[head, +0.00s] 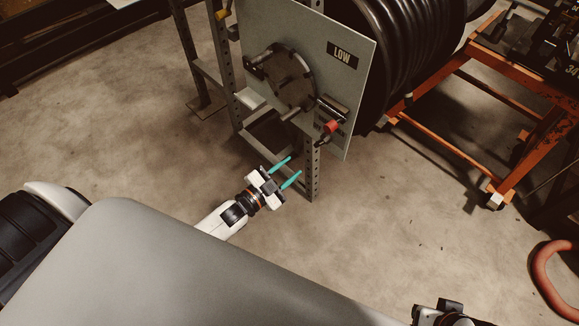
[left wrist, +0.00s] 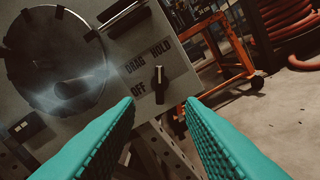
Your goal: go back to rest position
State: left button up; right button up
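My left gripper (head: 291,170) is open and empty, with two teal fingers pointing at the lower part of the grey machine. In the left wrist view its fingers (left wrist: 160,110) stand apart with nothing between them. The hose crimper panel (head: 350,85) is a grey plate with a LOW label, a round dark disc (head: 290,78) and a red-tipped handle (head: 331,126). The left wrist view shows a knob (left wrist: 159,85) beside DRAG, HOLD and OFF labels. Part of my right arm (head: 447,314) shows at the bottom edge; its fingers are out of view.
A large black hose reel (head: 410,40) sits behind the panel. An orange cart (head: 525,150) stands to the right on casters. A metal post frame (head: 312,175) supports the panel. A red hose loop (head: 548,280) lies at the right edge. Concrete floor is open between.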

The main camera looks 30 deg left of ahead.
dwell(0.3)
